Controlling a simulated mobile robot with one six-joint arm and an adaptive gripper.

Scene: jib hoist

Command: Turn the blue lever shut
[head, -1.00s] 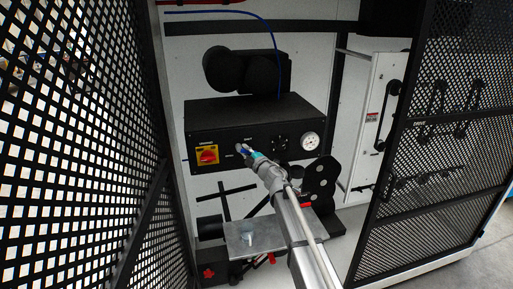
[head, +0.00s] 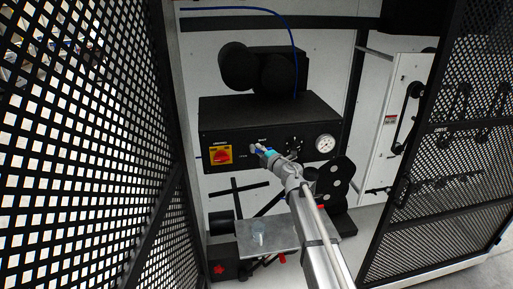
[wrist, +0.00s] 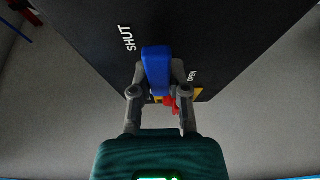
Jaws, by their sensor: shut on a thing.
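The blue lever (wrist: 157,68) is on the black control box, between the white words SHUT (wrist: 127,38) and OPEN (wrist: 192,76) in the wrist view. My gripper (wrist: 158,77) is shut on the lever, with one grey finger on each side of it. In the head view my gripper (head: 264,152) reaches the front of the control box (head: 228,135), just below the SHUT label. There the fingers mostly hide the lever, and its exact angle is hard to tell.
A red rotary switch on a yellow plate (head: 221,155) is left of my gripper. A round gauge (head: 325,143) is to the right. A metal plate (head: 285,236) with a small cylinder is below. Mesh doors (head: 90,150) stand on both sides.

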